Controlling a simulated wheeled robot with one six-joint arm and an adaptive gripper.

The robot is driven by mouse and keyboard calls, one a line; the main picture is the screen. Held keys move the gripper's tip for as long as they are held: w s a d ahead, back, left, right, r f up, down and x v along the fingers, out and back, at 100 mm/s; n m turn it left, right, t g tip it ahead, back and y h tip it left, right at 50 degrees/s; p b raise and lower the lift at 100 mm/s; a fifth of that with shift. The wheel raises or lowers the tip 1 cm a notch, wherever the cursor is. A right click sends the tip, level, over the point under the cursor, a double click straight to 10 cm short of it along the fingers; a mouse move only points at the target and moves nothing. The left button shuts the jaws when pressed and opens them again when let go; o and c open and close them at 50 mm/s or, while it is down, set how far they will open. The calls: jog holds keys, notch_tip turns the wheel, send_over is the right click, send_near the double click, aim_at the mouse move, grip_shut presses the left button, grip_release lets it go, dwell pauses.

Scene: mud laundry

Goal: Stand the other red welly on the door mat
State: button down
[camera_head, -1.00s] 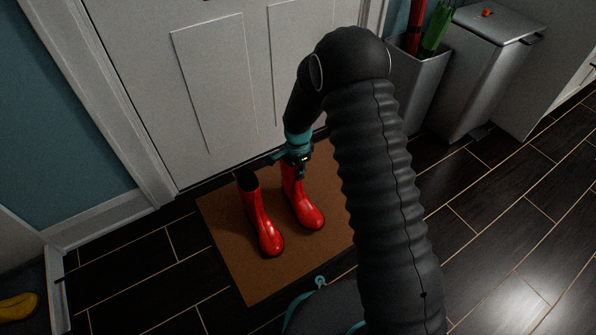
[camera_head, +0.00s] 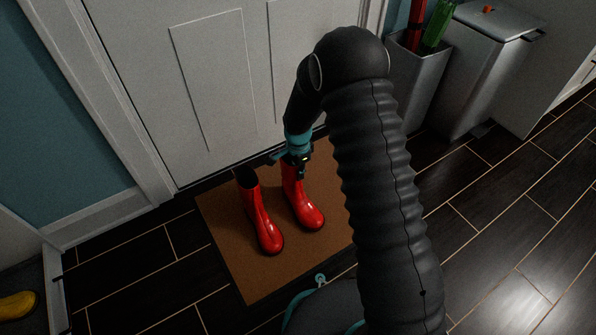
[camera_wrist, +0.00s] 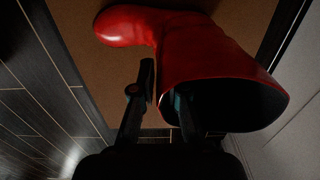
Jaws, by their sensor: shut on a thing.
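Two red wellies stand upright side by side on the brown door mat (camera_head: 235,270). The left welly (camera_head: 260,220) stands free, its dark opening facing up. My gripper (camera_head: 295,163) is at the top of the right welly (camera_head: 305,210), whose sole appears to rest on the mat. In the wrist view my gripper (camera_wrist: 165,90) is shut on the rim of this welly (camera_wrist: 200,50), one finger outside the shaft and the other inside the opening. The inner fingertip is mostly hidden in the welly.
A white panelled door (camera_head: 205,80) rises just behind the mat. A grey stand (camera_head: 415,85) with red and green umbrellas and a grey bin (camera_head: 480,75) are at the upper right. A yellow item (camera_head: 18,304) lies at the far left. Dark floor around the mat is clear.

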jog(key=shift+f, duration=0.1)
dwell(0.3)
jog(key=c, duration=0.6)
grip_release()
jog(key=shift+c, duration=0.2)
jog(key=shift+r+p, duration=2.3)
jog(key=shift+r, duration=1.7)
notch_tip(320, 180, up, 8)
jog(key=p, duration=0.4)
jog(key=shift+p, duration=0.3)
